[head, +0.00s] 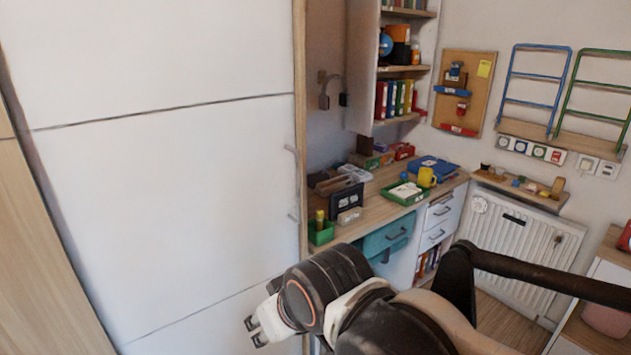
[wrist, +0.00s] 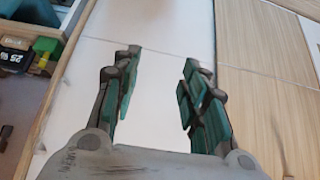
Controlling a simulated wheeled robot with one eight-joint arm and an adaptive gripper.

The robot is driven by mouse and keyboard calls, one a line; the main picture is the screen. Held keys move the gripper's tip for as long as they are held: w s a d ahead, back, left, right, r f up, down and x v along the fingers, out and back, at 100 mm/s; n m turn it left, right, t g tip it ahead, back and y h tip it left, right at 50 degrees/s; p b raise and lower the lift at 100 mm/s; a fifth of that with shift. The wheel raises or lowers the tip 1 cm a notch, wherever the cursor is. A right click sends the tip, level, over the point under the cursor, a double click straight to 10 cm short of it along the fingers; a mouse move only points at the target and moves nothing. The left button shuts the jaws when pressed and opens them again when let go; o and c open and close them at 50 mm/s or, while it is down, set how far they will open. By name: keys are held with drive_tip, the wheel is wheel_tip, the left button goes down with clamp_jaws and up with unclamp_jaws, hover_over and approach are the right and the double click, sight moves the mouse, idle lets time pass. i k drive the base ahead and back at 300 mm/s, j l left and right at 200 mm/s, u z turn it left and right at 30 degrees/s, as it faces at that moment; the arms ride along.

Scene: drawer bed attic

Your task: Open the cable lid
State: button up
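I cannot make out a cable lid in either view. The wooden desk (head: 375,205), crowded with boxes and trays, stands beyond the tall white door; part of its top is covered by things on it. My gripper (head: 254,331) is low in the head view, in front of the white door and left of the desk. In the wrist view my gripper (wrist: 162,57) has its two fingers wide apart with nothing between them. The white panel (wrist: 160,100) lies behind the fingers there.
The tall white door (head: 170,170) fills the left. A green tray (head: 405,199), a yellow mug (head: 427,178) and a black box (head: 347,200) stand on the desk. A white radiator (head: 520,240) is at the right.

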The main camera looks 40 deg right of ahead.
sight(314, 179)
drive_tip(key=i+l, duration=0.2)
drive_tip(key=l, duration=0.2)
drive_tip(key=i+l, duration=0.2)
drive_tip(key=l, duration=0.2)
drive_tip(key=i+l, duration=0.25)
drive_tip(key=l, duration=0.15)
drive_tip(key=i+l, duration=0.2)
drive_tip(key=l, duration=0.2)
drive_tip(key=i+l, duration=0.2)
drive_tip(key=l, duration=0.2)
drive_tip(key=i+l, duration=0.2)
drive_tip(key=l, duration=0.2)
drive_tip(key=i+l, duration=0.25)
drive_tip(key=l, duration=0.15)
drive_tip(key=z, duration=0.05)
